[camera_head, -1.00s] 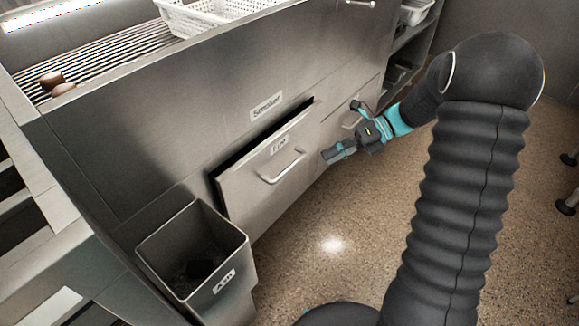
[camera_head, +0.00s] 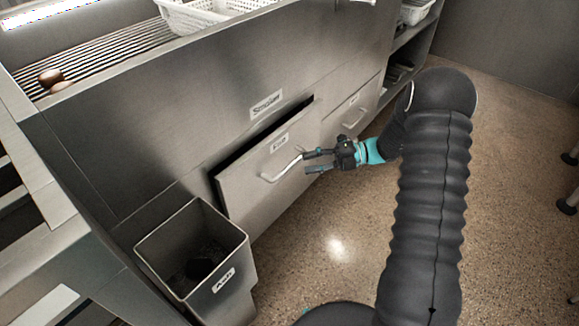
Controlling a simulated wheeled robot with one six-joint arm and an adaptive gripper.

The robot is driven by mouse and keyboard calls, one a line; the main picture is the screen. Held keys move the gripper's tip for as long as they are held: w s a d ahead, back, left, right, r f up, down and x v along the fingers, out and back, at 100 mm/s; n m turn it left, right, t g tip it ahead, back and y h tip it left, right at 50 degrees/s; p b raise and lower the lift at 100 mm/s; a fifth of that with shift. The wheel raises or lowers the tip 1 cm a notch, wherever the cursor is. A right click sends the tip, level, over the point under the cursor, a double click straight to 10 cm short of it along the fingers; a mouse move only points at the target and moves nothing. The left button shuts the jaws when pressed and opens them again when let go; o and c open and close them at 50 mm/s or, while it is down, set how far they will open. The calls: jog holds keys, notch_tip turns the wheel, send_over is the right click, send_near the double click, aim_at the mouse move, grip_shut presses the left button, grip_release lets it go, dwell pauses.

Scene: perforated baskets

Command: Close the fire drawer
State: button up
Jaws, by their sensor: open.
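The fire drawer (camera_head: 248,187) is a metal drawer with a small label reading Fire and a bar handle (camera_head: 281,170). It stands partly open, with a dark gap along its top edge. My gripper (camera_head: 308,163) is open, its two fingers pointing left at the right end of the handle. The fingertips are close to the handle; I cannot tell whether they touch it. No object shows between the fingers.
An open metal ash bin (camera_head: 228,262) stands left of the drawer. A second drawer (camera_head: 352,108) with a handle is to the right. A grill (camera_head: 110,62) and a white perforated basket (camera_head: 200,17) are above. Open speckled floor (camera_head: 335,215) lies in front.

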aim_at(294, 165)
jog(key=a, duration=0.4)
jog(key=s+a+f, duration=0.1)
jog(key=a, duration=0.1)
jog(key=shift+a, duration=0.25)
grip_shut()
jog(key=shift+w, duration=0.1)
